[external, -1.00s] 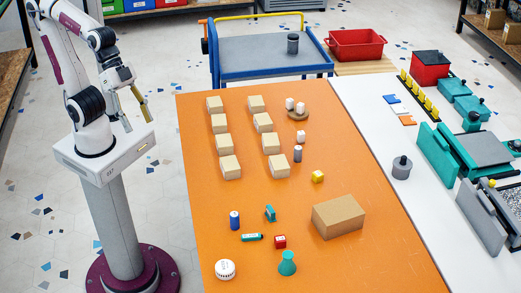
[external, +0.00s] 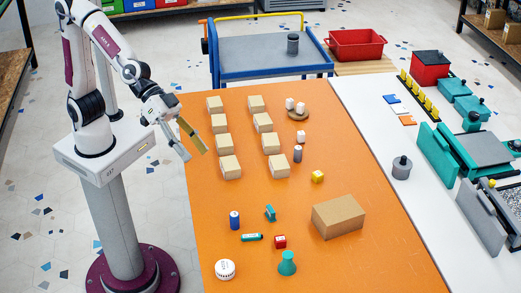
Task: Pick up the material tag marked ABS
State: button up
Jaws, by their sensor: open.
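Three small flat pieces lie in a row on the white table at the right: a blue one (external: 391,99), a white one (external: 400,109) and an orange one (external: 408,120). They look like tags, but no lettering can be read on them, so I cannot tell which, if any, is marked ABS. My gripper (external: 196,155) is open and empty. It hangs above the left edge of the orange table, left of the pale boxes and far from the flat pieces.
Several pale boxes (external: 231,167) stand in two columns on the orange table (external: 215,205). A grey weight-like cylinder (external: 401,168) stands on the white table.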

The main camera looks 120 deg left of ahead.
jog(key=w+a+f+n+y, duration=0.2)
jog(key=w+f, duration=0.3)
jog(key=w, duration=0.3)
jog(key=n+g+y, duration=0.4)
jog(key=n+y, duration=0.2)
jog(key=y, duration=0.4)
send_near(268, 209)
jog(key=shift+w+a+f, duration=0.4)
jog(key=shift+w, duration=0.15)
jog(key=shift+w+a+f, duration=0.4)
jog(key=shift+w+a, duration=0.05)
jog(key=shift+w, duration=0.15)
jog(key=shift+x, duration=1.3)
jog(key=shift+s+a+x, duration=0.1)
jog(key=shift+a+x, duration=0.05)
jog(key=shift+x, duration=1.15)
jog(key=shift+s+a+x, duration=0.1)
jog(key=shift+s+x, duration=0.05)
jog(key=shift+x, duration=1.15)
